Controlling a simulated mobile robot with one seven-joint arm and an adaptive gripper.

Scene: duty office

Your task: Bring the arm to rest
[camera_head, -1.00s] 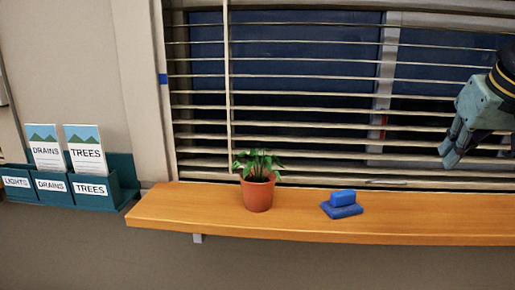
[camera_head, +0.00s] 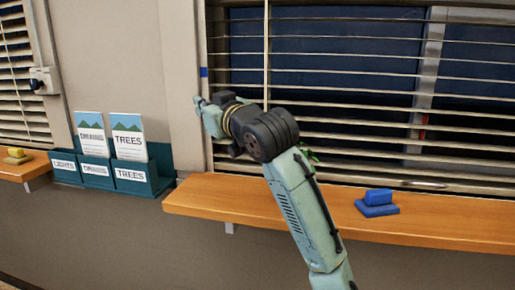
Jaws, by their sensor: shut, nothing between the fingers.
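My arm (camera_head: 300,205) reaches up from the bottom of the view, across the front of the wooden shelf (camera_head: 455,218), and bends left at a dark joint. My gripper (camera_head: 199,103) is at its far end, at the left edge of the window blinds and above the leaflet holder. It points left, shut and empty. The arm hides most of the potted plant; only a few green leaves (camera_head: 312,156) show beside it.
A blue block on a blue base (camera_head: 377,203) sits on the shelf to the right. The teal leaflet holder (camera_head: 134,188) hangs at left with DRAINS and TREES leaflets. A second shelf (camera_head: 18,170) with a yellow item (camera_head: 17,155) is at far left.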

